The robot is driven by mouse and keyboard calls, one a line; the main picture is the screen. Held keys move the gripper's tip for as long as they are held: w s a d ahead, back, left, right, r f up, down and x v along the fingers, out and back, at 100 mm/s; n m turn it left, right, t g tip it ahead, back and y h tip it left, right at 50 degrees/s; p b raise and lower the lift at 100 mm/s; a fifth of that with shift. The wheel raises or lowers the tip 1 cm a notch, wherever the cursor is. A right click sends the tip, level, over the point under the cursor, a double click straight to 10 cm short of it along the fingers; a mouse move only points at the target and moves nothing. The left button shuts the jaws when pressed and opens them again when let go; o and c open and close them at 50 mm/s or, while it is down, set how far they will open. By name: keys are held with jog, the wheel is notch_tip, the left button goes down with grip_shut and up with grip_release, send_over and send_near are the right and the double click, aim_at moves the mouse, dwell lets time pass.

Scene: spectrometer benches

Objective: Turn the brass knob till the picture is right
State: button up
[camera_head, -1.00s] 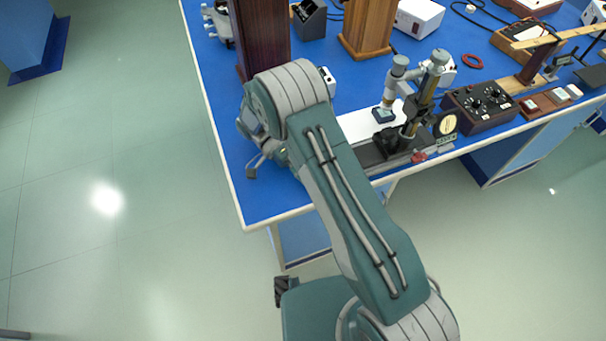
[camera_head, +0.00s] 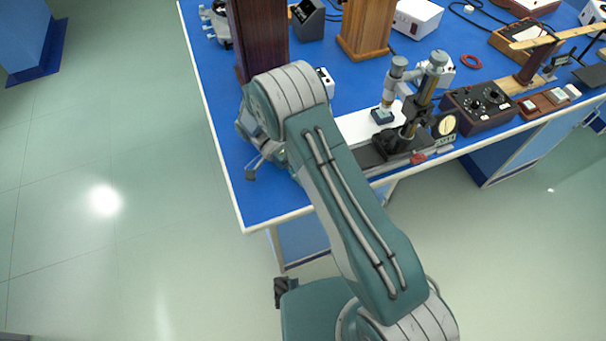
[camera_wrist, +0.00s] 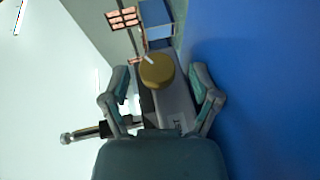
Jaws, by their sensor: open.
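The brass knob (camera_wrist: 157,70), a round yellow-brown disc with a white mark on its upper edge, shows in the wrist view. My gripper (camera_wrist: 160,82) is open, one finger on each side of the knob, with a visible gap on both sides. The knob sits at the end of a long grey body (camera_wrist: 175,104). In the head view the knob is hidden behind my arm; one finger of my gripper (camera_head: 251,173) shows over the bench's left part. A round cream picture disc (camera_head: 446,125) with a dark mark stands beside the microscope-like instrument (camera_head: 424,92); its detail is too small to read.
A dark wooden post (camera_head: 258,40) rises close behind my gripper. A black control box with dials (camera_head: 480,107) stands at the right. In the wrist view a dark tube with a silver end (camera_wrist: 88,132) lies left of the gripper.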

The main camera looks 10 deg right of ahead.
jog(key=t+y, duration=0.1)
jog(key=m+t, duration=0.1)
jog(key=t, duration=0.1)
jog(key=shift+s+r+y, duration=0.1)
jog(key=shift+r+y, duration=0.2)
jog(key=shift+y, duration=0.1)
jog(key=t, duration=0.2)
jog(key=m+t+y, duration=0.1)
jog(key=t, duration=0.1)
jog(key=shift+s+r+y, duration=0.1)
jog(key=shift+s+y, duration=0.05)
jog(key=shift+y, duration=0.15)
jog(key=m+t+y, duration=0.1)
jog(key=t, duration=0.2)
jog(key=shift+s+d, duration=0.1)
jog(key=shift+s, duration=0.1)
jog(key=t+y, duration=0.1)
jog(key=t, duration=0.3)
jog(key=shift+s+m, duration=0.15)
jog(key=shift+m, duration=0.15)
jog(key=d+v, duration=0.1)
jog(key=v, duration=1)
jog(key=s+d+r+n+t+y, duration=0.3)
jog(key=s+d+r+n, duration=0.6)
jog(key=d+r+n, duration=0.4)
jog(key=shift+s+d+r+y, duration=0.15)
jog(key=shift+d+r+y, duration=0.15)
jog(key=shift+r+y, duration=0.55)
